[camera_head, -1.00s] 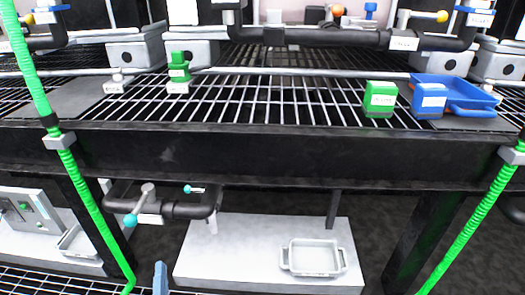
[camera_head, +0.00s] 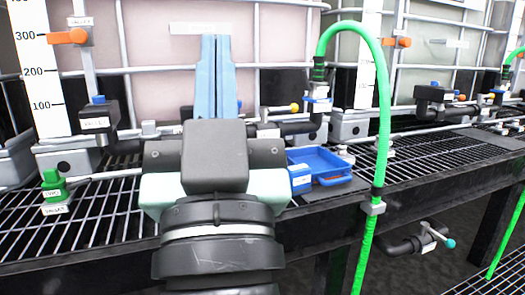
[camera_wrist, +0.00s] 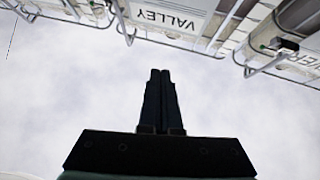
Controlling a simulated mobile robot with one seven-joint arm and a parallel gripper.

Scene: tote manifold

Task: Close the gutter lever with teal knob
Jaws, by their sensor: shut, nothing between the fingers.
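My gripper (camera_head: 216,40) is raised in the middle of the head view, its two blue fingers together and pointing up, with nothing between them. In the wrist view my gripper (camera_wrist: 160,72) is also shut, against a pale, cloudy background. A teal knob (camera_head: 449,243) is at the end of a lever at the lower right of the head view. The lever is on a dark pipe (camera_head: 405,246) below the rack. My gripper is well apart from it, higher and to the left. The wrist view does not show the knob.
A green hose (camera_head: 381,130) arches down between my gripper and the teal knob. The grated rack (camera_head: 110,225) has a dark front beam. A blue tray (camera_head: 325,163), a green valve (camera_head: 53,185), a yellow-knobbed lever (camera_head: 293,107) and orange handles (camera_head: 68,37) are around it.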

